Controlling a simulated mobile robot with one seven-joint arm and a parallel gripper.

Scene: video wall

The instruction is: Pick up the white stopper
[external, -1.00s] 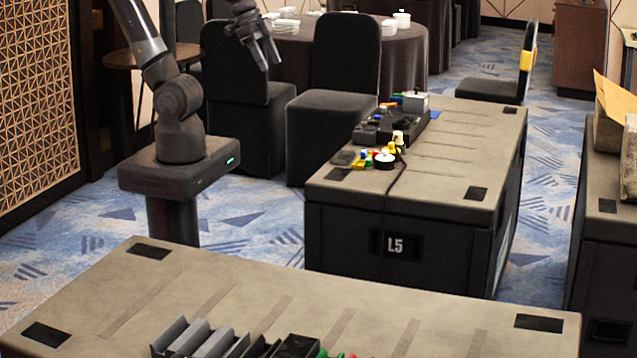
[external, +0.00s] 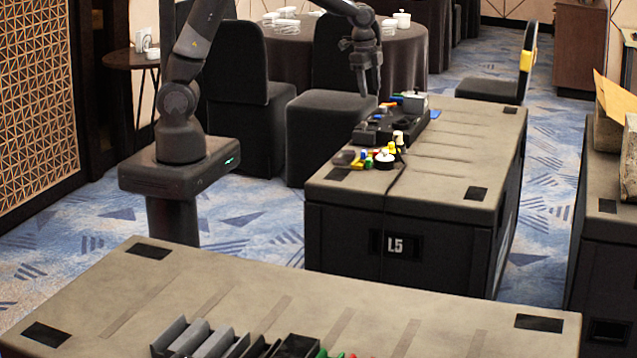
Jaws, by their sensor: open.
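Small coloured pieces stand at the near left end of the black case marked L5 (external: 440,185). Among them are a round white piece with a dark side (external: 384,159) and a small upright cream-white piece (external: 398,136). I cannot tell from this distance which is the white stopper. My gripper (external: 370,92) points down, open and empty, above and behind the far left edge of the case, apart from all the pieces.
A black tray (external: 378,128) with dark items and a grey box (external: 414,102) stand beyond the pieces. A dark cable runs down the case front. The right part of the case top is clear. A black chair (external: 340,110) stands behind.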

